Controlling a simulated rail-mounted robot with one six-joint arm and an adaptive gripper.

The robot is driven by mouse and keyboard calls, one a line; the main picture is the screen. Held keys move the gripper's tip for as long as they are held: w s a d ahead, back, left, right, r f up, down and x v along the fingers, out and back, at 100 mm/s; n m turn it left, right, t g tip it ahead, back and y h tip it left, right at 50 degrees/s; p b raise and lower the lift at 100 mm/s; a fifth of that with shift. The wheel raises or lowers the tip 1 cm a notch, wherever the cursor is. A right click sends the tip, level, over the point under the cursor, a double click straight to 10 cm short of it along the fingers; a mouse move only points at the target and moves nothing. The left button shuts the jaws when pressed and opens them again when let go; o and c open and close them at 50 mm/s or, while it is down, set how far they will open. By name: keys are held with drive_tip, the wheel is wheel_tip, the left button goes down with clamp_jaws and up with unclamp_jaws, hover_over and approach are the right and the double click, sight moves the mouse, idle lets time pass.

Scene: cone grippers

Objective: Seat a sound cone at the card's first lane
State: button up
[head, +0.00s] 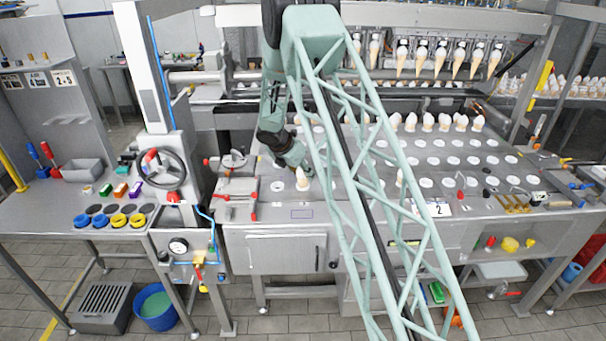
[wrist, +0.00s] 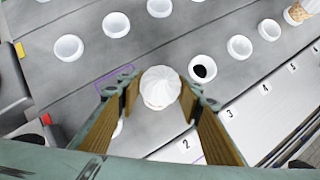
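My gripper (wrist: 160,92) has its two brown-padded fingers against the sides of a cone with a white swirled top (wrist: 160,87), and it appears shut on it. In the head view this pale cone (head: 303,177) is upright beneath my gripper (head: 301,168), over the left part of the grey bench. Its lower part is hidden in the wrist view, and I cannot tell how far it is above the bench. A card (head: 437,210) reading 2 is at the bench's front edge.
White round cups cover the bench, one of them (wrist: 203,69) with a black inside. Another cone (head: 400,178) stands partly behind my lattice arm. More cones (head: 428,122) stand in a back row, and several hang from a rack (head: 458,65). A red-handled fixture (head: 237,195) is at left.

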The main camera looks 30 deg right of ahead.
drive_tip(key=shift+f+b, duration=0.35)
drive_tip(key=shift+f, duration=0.3)
drive_tip(key=o, duration=0.7)
drive_tip(key=shift+o, duration=0.2)
drive_tip(key=shift+a+r, duration=0.1)
drive_tip(key=shift+r, duration=0.05)
drive_tip(key=v, duration=1.1)
drive_tip(key=shift+s+r, duration=0.2)
drive_tip(key=shift+a, duration=0.15)
idle(0.9)
